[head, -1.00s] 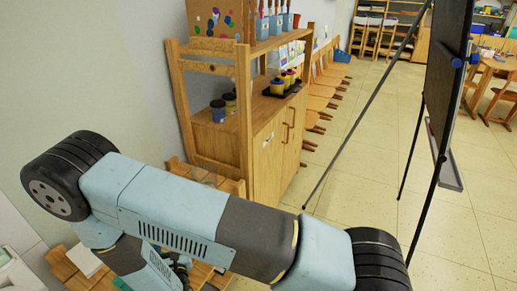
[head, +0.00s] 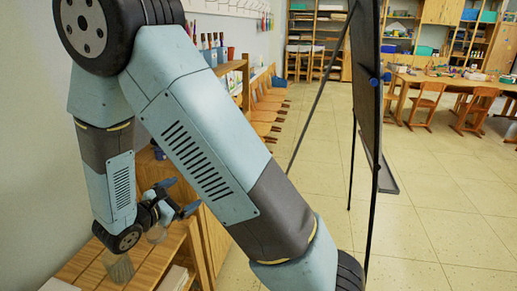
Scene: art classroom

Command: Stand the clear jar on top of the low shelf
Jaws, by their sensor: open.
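A wooden low shelf (head: 72,268) with a slatted top is at the bottom left of the head view. A clear, greyish vessel (head: 118,268), which looks like the clear jar, stands on its top, just below my wrist. A second clear, rounded shape (head: 157,235) shows just under my gripper, partly hidden by it; I cannot tell what it is. My gripper (head: 179,198) is open, with its dark fingers apart, and points right above the shelf. Nothing shows between the fingers.
A taller wooden cabinet (head: 216,243) stands behind, with bottles (head: 212,52) on top, mostly hidden by my arm. A black easel board (head: 367,80) on thin legs stands to the right. Chairs (head: 266,103) line the wall. The tiled floor (head: 440,220) on the right is clear.

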